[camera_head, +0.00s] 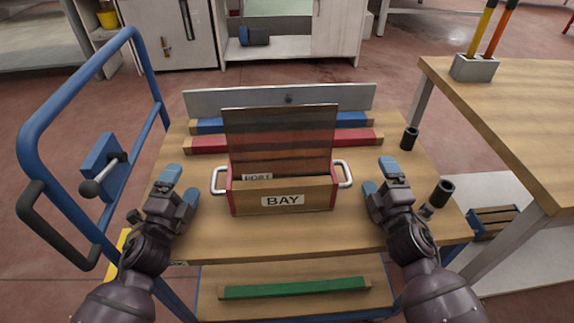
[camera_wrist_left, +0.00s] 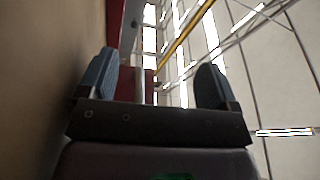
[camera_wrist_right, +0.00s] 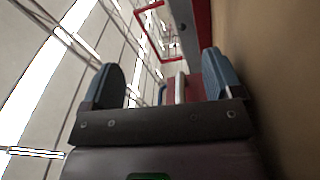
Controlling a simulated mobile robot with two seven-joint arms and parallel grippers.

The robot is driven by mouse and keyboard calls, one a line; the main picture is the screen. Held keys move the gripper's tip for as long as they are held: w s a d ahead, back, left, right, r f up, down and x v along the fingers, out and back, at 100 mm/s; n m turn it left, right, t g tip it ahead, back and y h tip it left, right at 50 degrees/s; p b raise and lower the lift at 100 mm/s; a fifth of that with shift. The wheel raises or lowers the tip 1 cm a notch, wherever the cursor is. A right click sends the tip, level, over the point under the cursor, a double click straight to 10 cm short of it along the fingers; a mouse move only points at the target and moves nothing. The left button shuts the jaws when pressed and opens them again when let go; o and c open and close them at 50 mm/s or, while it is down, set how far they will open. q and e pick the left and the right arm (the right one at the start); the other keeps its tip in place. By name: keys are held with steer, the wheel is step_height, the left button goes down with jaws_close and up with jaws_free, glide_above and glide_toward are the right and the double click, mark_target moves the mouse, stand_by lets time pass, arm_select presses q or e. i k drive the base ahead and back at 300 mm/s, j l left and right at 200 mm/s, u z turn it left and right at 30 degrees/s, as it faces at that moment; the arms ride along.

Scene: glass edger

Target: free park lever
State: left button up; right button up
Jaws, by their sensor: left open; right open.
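A lever with a dark round knob (camera_head: 90,188) sticks out from a blue plate (camera_head: 98,158) on the left side of the blue cart frame (camera_head: 78,72). I take this as the park lever; no label shows on it. My left gripper (camera_head: 180,185) is open and empty over the cart's wooden top, right of the lever and apart from it. It also shows open in the left wrist view (camera_wrist_left: 155,82). My right gripper (camera_head: 379,178) is open and empty beside the box's right handle; the right wrist view shows it open too (camera_wrist_right: 160,82).
A box marked BAY (camera_head: 282,200) stands mid-cart with a brown translucent pane (camera_head: 280,135) and white side handles (camera_head: 219,181). Blue and red rails lie behind it. A black bent bar (camera_head: 50,225) juts out at left. A wooden table (camera_head: 520,110) stands at right.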

mark_target(88, 188)
steer(key=k+l, duration=0.1)
steer(key=k, duration=0.4)
steer(key=k+l, duration=0.1)
steer(key=k, duration=0.4)
